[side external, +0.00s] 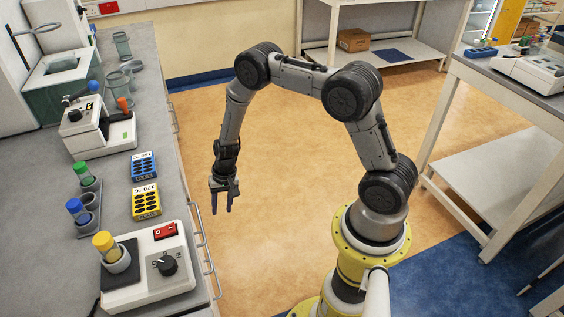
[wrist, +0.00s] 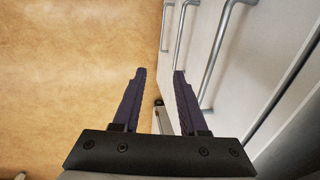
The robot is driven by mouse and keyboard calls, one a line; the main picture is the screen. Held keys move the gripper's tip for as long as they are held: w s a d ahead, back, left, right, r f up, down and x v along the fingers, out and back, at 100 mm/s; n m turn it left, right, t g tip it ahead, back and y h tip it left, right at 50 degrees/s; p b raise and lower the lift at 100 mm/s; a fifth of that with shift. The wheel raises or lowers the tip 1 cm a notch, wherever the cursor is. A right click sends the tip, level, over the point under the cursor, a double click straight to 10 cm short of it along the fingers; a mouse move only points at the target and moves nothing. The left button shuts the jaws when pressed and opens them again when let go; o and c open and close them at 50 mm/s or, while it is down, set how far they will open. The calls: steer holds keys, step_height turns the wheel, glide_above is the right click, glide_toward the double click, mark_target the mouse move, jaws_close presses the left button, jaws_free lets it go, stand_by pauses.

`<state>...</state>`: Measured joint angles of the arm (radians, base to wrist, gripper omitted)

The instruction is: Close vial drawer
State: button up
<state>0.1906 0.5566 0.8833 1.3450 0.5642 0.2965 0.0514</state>
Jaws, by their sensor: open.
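My gripper (side external: 224,208) hangs fingers down beside the bench, over the floor. It is open with nothing between the fingertips; the wrist view also shows it (wrist: 160,73). White drawer fronts (wrist: 205,45) with long metal bar handles (wrist: 217,52) stand to the right in the wrist view, close to the right finger. In the side view a handle (side external: 208,245) shows along the bench's right side. I cannot tell which front is the vial drawer or how far out it stands.
The grey bench (side external: 115,225) carries a hotplate (side external: 150,268) with a yellow-capped vial, a blue rack (side external: 144,166), a yellow rack (side external: 146,201) and capped vials in a holder (side external: 88,207). The floor (side external: 290,200) beside the bench is clear. A second table (side external: 510,90) stands at right.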

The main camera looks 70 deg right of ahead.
steer(key=s+d, duration=1.3)
step_height(320, 180, up, 12)
steer(key=s+d, duration=0.1)
steer(key=shift+s+d+f, duration=0.2)
